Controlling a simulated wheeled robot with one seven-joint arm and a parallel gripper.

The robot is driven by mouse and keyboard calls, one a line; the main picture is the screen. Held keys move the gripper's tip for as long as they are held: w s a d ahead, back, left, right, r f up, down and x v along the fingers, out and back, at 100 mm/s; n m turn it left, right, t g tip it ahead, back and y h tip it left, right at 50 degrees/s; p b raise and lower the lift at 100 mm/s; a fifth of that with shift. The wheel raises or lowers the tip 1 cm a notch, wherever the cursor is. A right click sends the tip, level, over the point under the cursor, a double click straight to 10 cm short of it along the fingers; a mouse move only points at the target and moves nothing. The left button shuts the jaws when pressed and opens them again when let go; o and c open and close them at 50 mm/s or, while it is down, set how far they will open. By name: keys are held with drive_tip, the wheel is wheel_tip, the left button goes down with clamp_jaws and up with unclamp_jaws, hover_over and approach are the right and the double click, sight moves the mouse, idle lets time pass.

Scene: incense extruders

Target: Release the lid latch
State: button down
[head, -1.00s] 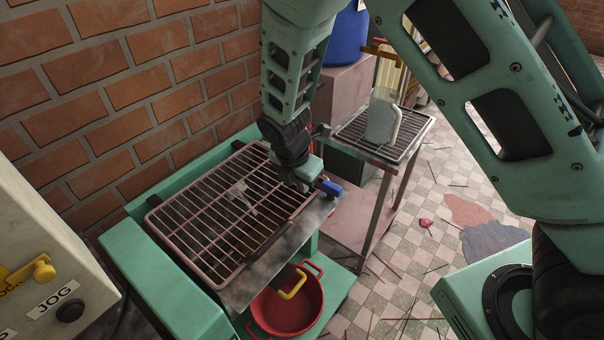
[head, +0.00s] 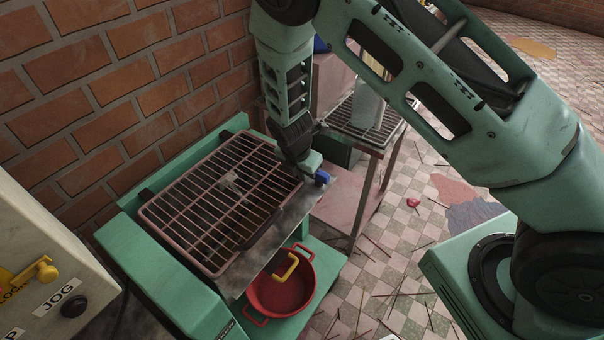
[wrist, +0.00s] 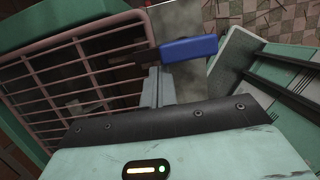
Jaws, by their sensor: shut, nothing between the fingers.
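The barred pinkish lid (head: 222,200) lies down flat over the green machine, and its bars fill the left of the wrist view (wrist: 70,75). The latch has a blue handle (head: 322,177) at the lid's right front corner; it shows large in the wrist view (wrist: 188,48) with a dark bar at its left end. My gripper (head: 307,167) is at that corner, right beside the blue handle. In the wrist view its grey fingers (wrist: 157,85) are together and empty, just short of the handle. I cannot tell whether they touch it.
A control box with a JOG label (head: 62,290) is at the left front. A brick wall (head: 110,90) closes the back. A metal rack table (head: 375,135) stands to the right; sticks litter the tiled floor.

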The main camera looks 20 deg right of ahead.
drive_tip(key=shift+w+d+m, duration=0.15)
drive_tip(key=shift+w+m, duration=0.25)
drive_tip(key=shift+m, duration=0.6)
drive_tip(key=m, duration=0.1)
drive_tip(key=w+m+g+b, duration=0.1)
drive_tip(key=shift+d+m, duration=0.3)
drive_tip(key=m, duration=0.2)
drive_tip(key=w+d+m+g+b, duration=0.1)
drive_tip(key=m, duration=0.1)
drive_tip(key=shift+d+m, duration=0.2)
drive_tip(key=shift+m, duration=0.1)
drive_tip(key=m, duration=0.1)
drive_tip(key=d+m+b, duration=0.1)
drive_tip(key=m, duration=0.1)
drive_tip(key=m+g, duration=0.1)
drive_tip(key=shift+w+d, duration=0.25)
drive_tip(key=shift+d, duration=0.1)
drive_tip(key=shift+s+d+m+g+y+b, duration=0.1)
drive_tip(key=shift+d+m+g+y+b, duration=0.15)
drive_tip(key=shift+m, duration=0.65)
drive_tip(key=shift+d+m+g+y+b, duration=0.1)
drive_tip(key=shift+d+m+b, duration=0.2)
drive_tip(key=shift+m, duration=0.6)
drive_tip(key=shift+s+d+m+g+y+b, duration=0.15)
drive_tip(key=shift+d+m, duration=0.2)
drive_tip(key=shift+m, duration=0.55)
drive_tip(key=shift+w, duration=0.1)
drive_tip(key=b+v, duration=0.3)
drive_tip(key=v, duration=1.4)
drive_tip(key=shift+r, duration=0.2)
